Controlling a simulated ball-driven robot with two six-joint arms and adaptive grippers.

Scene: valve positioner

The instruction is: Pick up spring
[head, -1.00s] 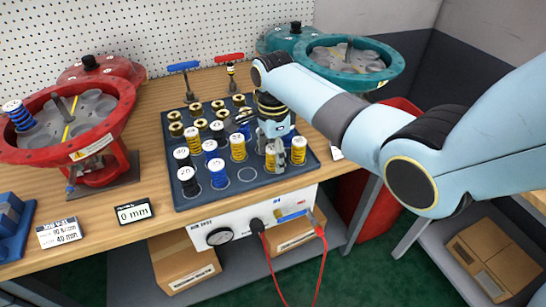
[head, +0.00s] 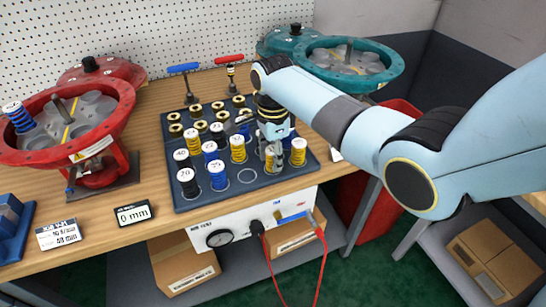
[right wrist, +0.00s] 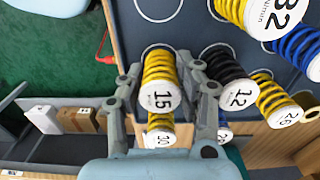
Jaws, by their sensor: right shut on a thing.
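Springs with white numbered caps stand on a dark blue tray (head: 190,203). My right gripper (head: 272,152) is over the tray's front right part, pointing down. In the right wrist view, its two fingers (right wrist: 168,88) are on either side of a yellow spring (right wrist: 158,72) capped 15 and shut on it. That spring shows partly in the head view (head: 273,161), between the fingers. I cannot tell whether its base is clear of the tray. Another yellow spring (head: 299,150) stands just right of the gripper. My left gripper is not in view.
A black spring (right wrist: 226,65) stands close beside the right finger. Blue springs (head: 218,178) and more yellow ones stand left of the gripper. A red actuator housing (head: 72,155) is at left, a teal one (head: 385,75) at back right. Red and blue T-handles (head: 229,58) stand behind the tray.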

